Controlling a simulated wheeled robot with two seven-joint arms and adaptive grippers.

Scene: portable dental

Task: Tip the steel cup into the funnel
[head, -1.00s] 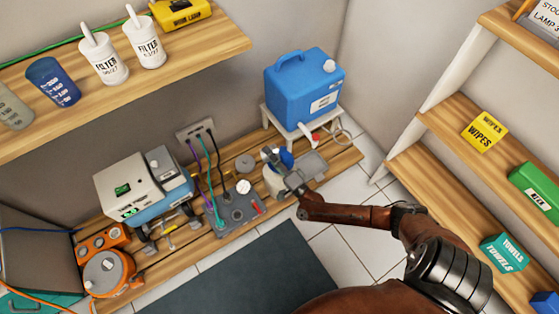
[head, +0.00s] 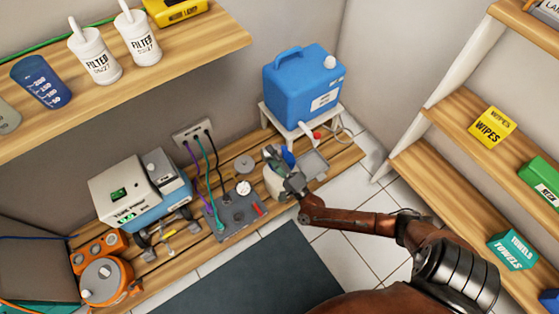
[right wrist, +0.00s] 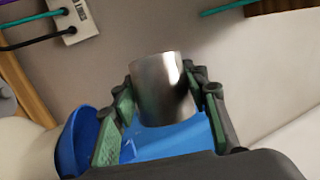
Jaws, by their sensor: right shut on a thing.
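The steel cup (right wrist: 163,90) is a shiny grey cylinder between the fingers in the right wrist view. My right gripper (head: 273,160) is shut on it; its fingers (right wrist: 160,105) are on both sides of the cup. In the head view the gripper is over a whitish container (head: 275,186) at the right of the low wooden bench, and the cup is hard to make out. A blue part there, seemingly the funnel (head: 288,157), is partly hidden behind the gripper. A blue rim (right wrist: 75,138) shows left of the fingers in the wrist view. My left gripper is out of view.
A blue water tank (head: 303,85) stands on a white stool behind the gripper. Shelves (head: 440,172) stand at right; the floor in front is clear.

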